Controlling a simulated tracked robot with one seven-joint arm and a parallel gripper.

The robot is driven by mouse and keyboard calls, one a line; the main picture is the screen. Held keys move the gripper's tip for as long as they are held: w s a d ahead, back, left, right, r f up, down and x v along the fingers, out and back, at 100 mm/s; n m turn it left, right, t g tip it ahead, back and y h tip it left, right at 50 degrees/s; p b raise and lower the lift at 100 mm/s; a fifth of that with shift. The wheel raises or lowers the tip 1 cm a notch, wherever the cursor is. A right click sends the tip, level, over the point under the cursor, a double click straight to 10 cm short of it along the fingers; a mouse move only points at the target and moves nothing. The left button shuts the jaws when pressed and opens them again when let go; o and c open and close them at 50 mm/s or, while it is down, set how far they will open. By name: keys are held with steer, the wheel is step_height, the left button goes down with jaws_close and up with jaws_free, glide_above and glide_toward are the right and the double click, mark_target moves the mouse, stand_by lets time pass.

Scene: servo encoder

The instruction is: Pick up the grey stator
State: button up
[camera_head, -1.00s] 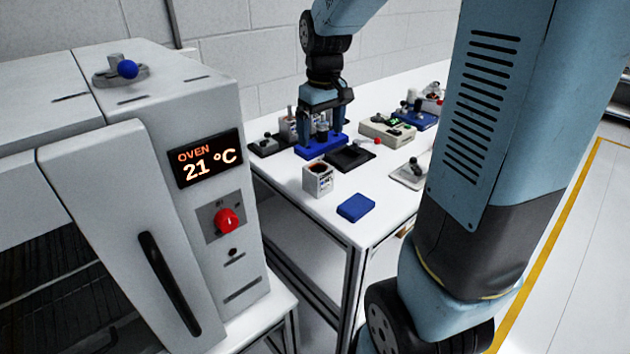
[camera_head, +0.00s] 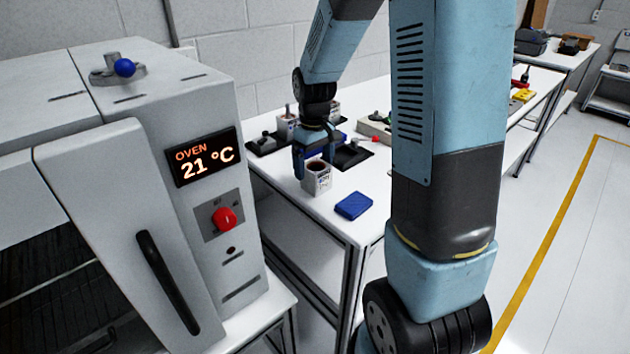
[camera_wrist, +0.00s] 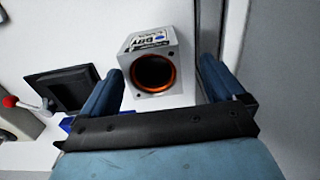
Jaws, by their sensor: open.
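The grey stator (camera_head: 317,181) is a pale grey square block with a printed label on one side and a round copper-rimmed bore. It stands on the white table near the front. In the wrist view the stator (camera_wrist: 153,64) lies ahead between the two spread blue fingers, apart from both. My gripper (camera_wrist: 157,78) is open and empty. In the head view my gripper (camera_head: 314,160) is just behind and above the stator, pointing down; its fingertips are partly hidden there.
A blue square block (camera_head: 353,206) lies right of the stator near the table edge. A black tray (camera_head: 352,157) and a red-knobbed lever (camera_head: 372,140) are behind. The oven (camera_head: 150,200) stands close on the left. Bare tabletop lies around the blue block.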

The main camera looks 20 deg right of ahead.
steer(key=shift+w+d+f, duration=0.1)
steer(key=shift+d+f, duration=0.1)
steer(key=shift+f, duration=1.15)
steer(key=shift+w+d+f, duration=0.1)
steer(key=shift+d+f, duration=0.05)
steer(key=shift+f, duration=1.2)
steer(key=shift+c, duration=0.3)
steer(key=c, duration=1.5)
